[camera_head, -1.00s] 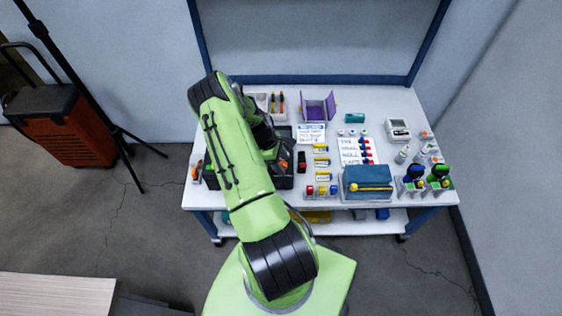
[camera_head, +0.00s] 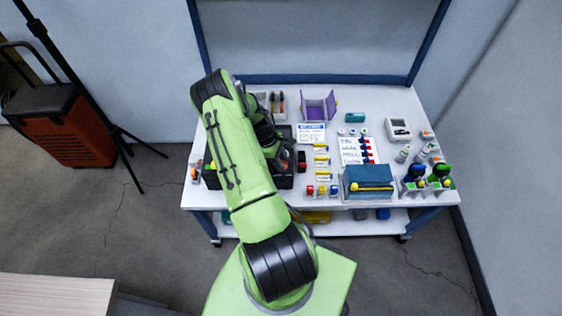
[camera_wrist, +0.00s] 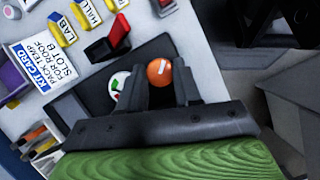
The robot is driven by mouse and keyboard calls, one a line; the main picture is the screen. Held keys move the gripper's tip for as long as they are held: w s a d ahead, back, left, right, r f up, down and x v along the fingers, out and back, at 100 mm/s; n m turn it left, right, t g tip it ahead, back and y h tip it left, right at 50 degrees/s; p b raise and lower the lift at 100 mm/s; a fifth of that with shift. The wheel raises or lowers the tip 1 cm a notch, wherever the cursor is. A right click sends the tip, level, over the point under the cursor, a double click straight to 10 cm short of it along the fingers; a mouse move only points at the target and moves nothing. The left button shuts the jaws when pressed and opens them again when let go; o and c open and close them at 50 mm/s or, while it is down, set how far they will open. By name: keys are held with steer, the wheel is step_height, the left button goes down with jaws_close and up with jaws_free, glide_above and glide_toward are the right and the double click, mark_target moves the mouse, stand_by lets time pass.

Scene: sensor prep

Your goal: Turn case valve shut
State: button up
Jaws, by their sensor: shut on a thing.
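The black case (camera_wrist: 92,102) lies on the white table and also shows in the head view (camera_head: 285,181), mostly covered by my arm. An orange round knob with a white mark, the case valve (camera_wrist: 159,70), sits on it. My gripper (camera_wrist: 162,76) is shut on this knob, one dark finger on each side. The knob's lower part is hidden by the fingers. Just left of the left finger is a white round dial (camera_wrist: 116,83) with green and red marks, partly covered. In the head view my gripper is hidden behind the arm.
A red-and-black part (camera_wrist: 108,42) lies close beside the case. A kit card (camera_wrist: 42,66) and yellow labelled blocks (camera_wrist: 62,29) lie farther left. In the head view, a blue box (camera_head: 368,181) and bottles (camera_head: 440,172) stand at the right.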

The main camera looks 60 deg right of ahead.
steer(key=m+b, duration=0.1)
steer(key=m, duration=0.1)
steer(key=m+y+b, duration=0.1)
steer(key=m+b, duration=0.1)
steer(key=shift+d+f+y, duration=0.15)
steer(key=shift+d+y, duration=0.05)
steer(key=shift+y, duration=0.1)
steer(key=m+y+b, duration=0.1)
steer(key=m, duration=0.2)
steer(key=m+t+b, duration=0.1)
steer(key=m+b, duration=0.1)
steer(key=shift+s+d+m+y, duration=0.1)
steer(key=shift+d+m+y, duration=0.05)
steer(key=shift+m+y, duration=0.25)
steer(key=m+t+y+b, duration=0.1)
steer(key=m, duration=0.3)
steer(key=shift+s, duration=0.1)
steer(key=shift+s+d+r+m+t+y, duration=0.15)
steer(key=shift+m+t, duration=0.35)
steer(key=shift+m, duration=0.75)
steer(key=shift+w+a+r+m+t+y, duration=0.15)
steer(key=shift+m+t, duration=0.35)
steer(key=shift+m, duration=0.75)
steer(key=shift+s+f, duration=0.1)
steer(key=shift+f, duration=0.05)
steer(key=o, duration=1)
steer(key=shift+o, duration=0.2)
